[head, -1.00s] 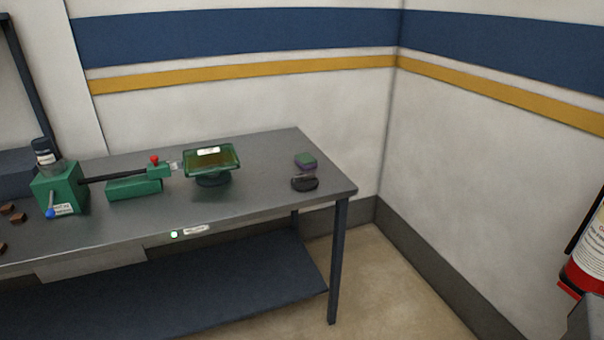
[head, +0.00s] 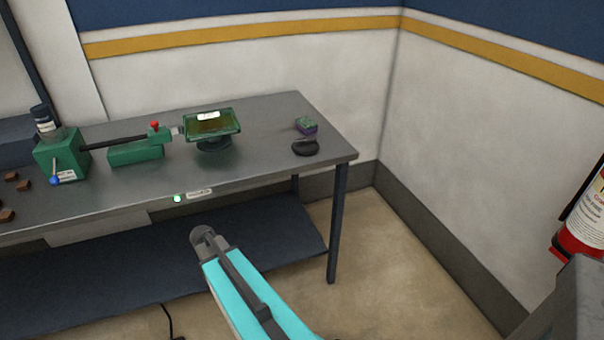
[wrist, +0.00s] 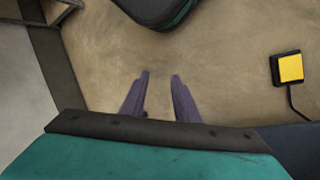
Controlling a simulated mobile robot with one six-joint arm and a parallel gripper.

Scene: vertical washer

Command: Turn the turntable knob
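The turntable (head: 213,124) is a green square tray on a round dark base, standing on the grey table near its middle in the head view. A small whitish-green knob or button (head: 177,198) sits on the table's front edge, beside a white label (head: 199,193) too small to read. I cannot tell for sure that it is the turntable's knob. My gripper (wrist: 160,74) shows in the wrist view with two purple fingers apart and nothing between them, over bare floor. In the head view only my cyan arm shows, in front of the table; the gripper cannot be made out there.
Left of the turntable are a green clamp-like device with a red knob (head: 155,125) and a green block with a blue-tipped lever (head: 55,180). A purple-green block (head: 306,127) and dark disc (head: 305,148) lie at right. A yellow pad (wrist: 290,68) is on the floor.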

